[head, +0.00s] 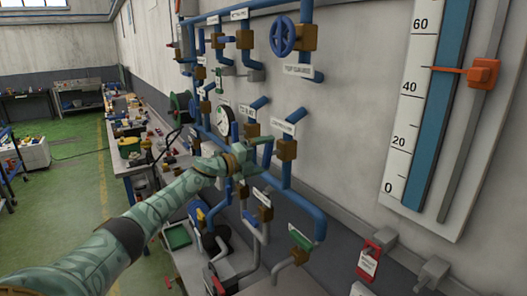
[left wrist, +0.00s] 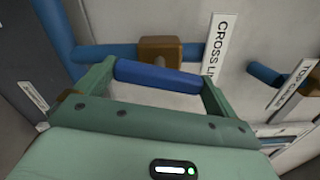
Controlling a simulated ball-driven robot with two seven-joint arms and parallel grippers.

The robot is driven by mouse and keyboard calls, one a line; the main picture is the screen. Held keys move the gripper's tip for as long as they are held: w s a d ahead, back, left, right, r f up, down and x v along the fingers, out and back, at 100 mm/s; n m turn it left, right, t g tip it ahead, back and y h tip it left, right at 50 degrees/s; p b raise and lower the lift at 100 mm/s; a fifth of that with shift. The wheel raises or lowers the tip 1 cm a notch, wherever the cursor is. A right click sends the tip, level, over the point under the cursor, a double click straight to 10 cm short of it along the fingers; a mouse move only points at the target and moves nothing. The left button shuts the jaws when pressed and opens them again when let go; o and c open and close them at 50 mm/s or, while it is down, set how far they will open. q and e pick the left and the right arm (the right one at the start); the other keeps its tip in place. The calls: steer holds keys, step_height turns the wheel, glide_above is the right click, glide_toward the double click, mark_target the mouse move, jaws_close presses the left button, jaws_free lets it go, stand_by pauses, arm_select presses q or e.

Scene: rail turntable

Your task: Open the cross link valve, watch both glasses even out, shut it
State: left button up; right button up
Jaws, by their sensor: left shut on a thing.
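The cross link valve shows in the left wrist view as a brown body (left wrist: 160,48) on a blue pipe with a blue lever handle (left wrist: 158,76). Its white label (left wrist: 219,45) reads "CROSS LI", the rest hidden. My left gripper (left wrist: 158,80) is shut on the handle, one green finger at each end. The handle lies roughly along the pipe, slightly tilted. In the head view my left gripper (head: 250,158) is at the pipework and covers the valve. A tall white scale board (head: 404,120) at right has a blue column and an orange pointer (head: 484,73). I cannot make out two glasses.
A blue handwheel (head: 283,36), a round dial (head: 225,121) and several brown-bodied valves crowd the wall around my gripper. A cluttered bench (head: 130,140) runs along the wall.

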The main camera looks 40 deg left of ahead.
arm_select(q)
steer(key=shift+n, duration=0.4)
steer(key=o, duration=0.6)
steer(key=shift+a, duration=0.1)
steer(key=shift+s+a, duration=0.1)
steer(key=shift+s, duration=0.05)
steer(key=shift+b+v, duration=2.25)
steer(key=shift+v, duration=5.8)
steer(key=shift+a, duration=0.1)
